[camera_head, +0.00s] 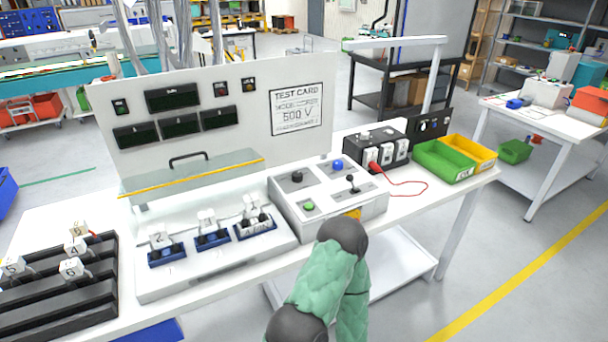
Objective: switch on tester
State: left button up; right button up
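The tester has an upright white panel (230,130) with dark displays, small indicators and a test card (297,108) reading 500 V. In front of it is a white control box (335,212) with a black knob (297,176), a blue button (337,165), a green button (308,206) and a black toggle lever (351,182). A small yellow patch shows at its front edge. A clear cover (195,173) with a yellow edge stands tilted above a row of blue sockets (213,239) holding white plugs. My green-sleeved arm reaches up in front of the control box; no gripper fingers show.
A black rack (62,300) with numbered white plugs stands left. Right of the control box are a black box (377,148) with white switches, a red lead (402,184), a green bin (440,161) and a yellow bin (470,150). A white frame post rises behind the bins.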

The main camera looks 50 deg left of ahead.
aim_at(348, 177)
jog(key=u, duration=1.3)
jog(key=i+j, duration=0.15)
jog(key=i, duration=0.2)
